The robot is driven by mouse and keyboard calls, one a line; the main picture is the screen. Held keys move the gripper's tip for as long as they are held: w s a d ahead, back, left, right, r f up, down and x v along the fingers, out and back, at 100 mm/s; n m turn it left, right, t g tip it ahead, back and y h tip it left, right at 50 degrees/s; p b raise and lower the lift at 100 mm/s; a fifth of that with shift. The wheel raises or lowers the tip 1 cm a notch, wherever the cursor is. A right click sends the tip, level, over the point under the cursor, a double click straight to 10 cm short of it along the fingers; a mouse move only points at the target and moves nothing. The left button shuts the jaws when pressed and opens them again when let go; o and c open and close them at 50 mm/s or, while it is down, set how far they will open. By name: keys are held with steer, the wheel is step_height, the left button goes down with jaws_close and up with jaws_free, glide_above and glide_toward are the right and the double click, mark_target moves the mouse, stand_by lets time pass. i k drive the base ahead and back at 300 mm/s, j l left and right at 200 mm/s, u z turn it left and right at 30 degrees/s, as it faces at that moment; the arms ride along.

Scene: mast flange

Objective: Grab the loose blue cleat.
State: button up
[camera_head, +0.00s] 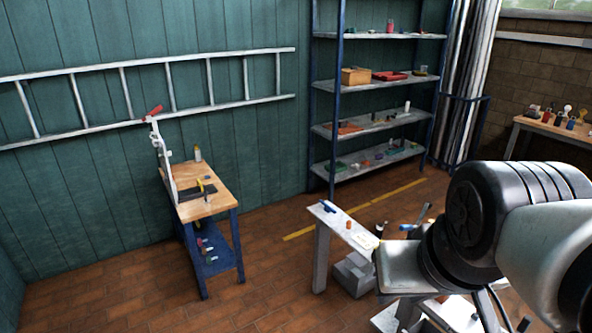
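A small dark blue piece (327,207), which looks like the blue cleat, lies on the far left end of a narrow pale bench (343,226). It is too small to make out its exact shape. A lighter blue piece (407,227) shows farther right, beside my arm; I cannot tell what it is. My arm fills the lower right and hides part of the bench. My gripper's fingers do not show, so I cannot see whether they hold anything.
A small orange piece (348,225) lies near the dark blue one. A wooden-topped workbench (209,206) with blue legs stands left. A shelf rack (376,85) stands behind, and another table (552,131) is at far right. Brick floor (275,270) is clear between workbench and pale bench.

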mark_target(327, 208)
steer(key=i+z, duration=0.1)
steer(key=z, duration=0.35)
steer(key=i+j+z, duration=0.6)
steer(key=j, duration=0.35)
steer(key=i+j, duration=0.2)
steer(key=j, duration=0.15)
steer(key=i+j, duration=0.2)
steer(key=j, duration=0.15)
steer(key=i+j+z, duration=0.1)
steer(key=i+j, duration=0.15)
steer(key=j, duration=0.15)
steer(key=i+j, duration=0.2)
steer(key=j, duration=0.15)
steer(key=i+j, duration=0.2)
steer(key=j, duration=0.15)
steer(key=i+j+z, duration=0.1)
steer(key=j, duration=0.3)
steer(key=i+j, duration=0.25)
steer(key=j, duration=0.15)
